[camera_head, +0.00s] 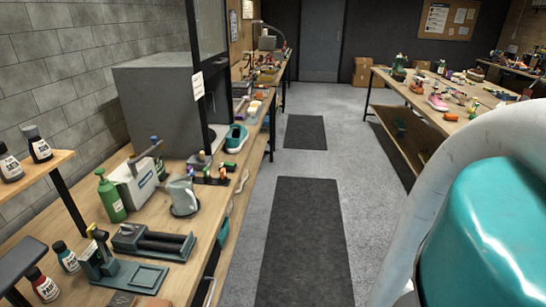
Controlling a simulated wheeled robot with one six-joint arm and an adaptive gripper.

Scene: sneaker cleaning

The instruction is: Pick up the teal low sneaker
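A teal shoe with white on it, which looks like the low sneaker (236,138), sits near the aisle-side edge of the long left workbench (160,222), just past the grey cabinet. It is small in the picture, so its details are hard to tell. Another teal item (223,232) shows low beside the bench's front edge; I cannot tell what it is. Part of my own arm, pale with a teal cap, fills the lower right close to the camera. My gripper is not in view.
A green spray bottle (110,198) stands farther left. A right-hand table (420,102) holds a pink shoe (437,102). The aisle with dark mats (304,240) is clear.

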